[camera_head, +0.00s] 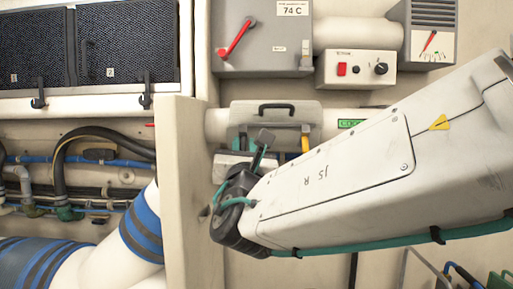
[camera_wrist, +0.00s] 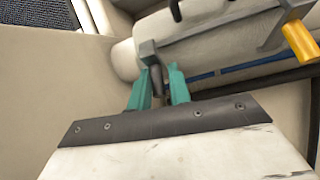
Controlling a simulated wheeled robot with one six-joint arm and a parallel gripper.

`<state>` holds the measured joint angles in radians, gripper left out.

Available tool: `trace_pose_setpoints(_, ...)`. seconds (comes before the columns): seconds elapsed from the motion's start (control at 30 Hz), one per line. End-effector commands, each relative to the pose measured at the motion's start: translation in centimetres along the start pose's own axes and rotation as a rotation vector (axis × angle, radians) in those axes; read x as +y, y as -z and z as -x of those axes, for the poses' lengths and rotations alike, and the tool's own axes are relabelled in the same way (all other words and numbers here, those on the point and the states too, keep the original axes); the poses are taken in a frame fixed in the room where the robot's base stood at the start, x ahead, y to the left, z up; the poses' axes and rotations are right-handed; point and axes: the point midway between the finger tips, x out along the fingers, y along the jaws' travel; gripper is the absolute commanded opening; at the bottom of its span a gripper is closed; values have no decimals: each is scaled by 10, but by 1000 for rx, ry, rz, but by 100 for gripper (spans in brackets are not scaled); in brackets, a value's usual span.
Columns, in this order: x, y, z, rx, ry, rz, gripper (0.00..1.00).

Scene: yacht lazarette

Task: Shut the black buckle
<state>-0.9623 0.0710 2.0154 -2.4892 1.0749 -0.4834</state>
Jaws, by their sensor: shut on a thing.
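The black buckle (camera_head: 264,137) is at the left front of a pale case (camera_head: 241,112) on the wall. In the wrist view its dark lever (camera_wrist: 156,80) runs down from a grey block (camera_wrist: 147,48) and lies between my teal fingers. My gripper (camera_wrist: 159,74) is shut on this lever; in the head view my gripper (camera_head: 259,154) reaches the buckle from below. My wrist hides part of the case's lower left, and I cannot tell how far the buckle is closed.
A yellow buckle (camera_head: 305,143) is on the same case to the right, also in the wrist view (camera_wrist: 299,40). A black handle (camera_head: 277,106) tops the case. A cream upright panel (camera_head: 190,200) stands close on the left. Switch boxes (camera_head: 356,69) hang above.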

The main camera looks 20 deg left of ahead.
Motion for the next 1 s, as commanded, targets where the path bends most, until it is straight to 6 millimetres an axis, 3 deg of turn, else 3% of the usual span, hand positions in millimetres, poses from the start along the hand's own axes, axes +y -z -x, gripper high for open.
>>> trace_pose_setpoints(0.27, 4, -7, -2, 96, 9, -15, 0)
trace_pose_setpoints(1.0, 6, -27, -22, 640, 96, -79, 0)
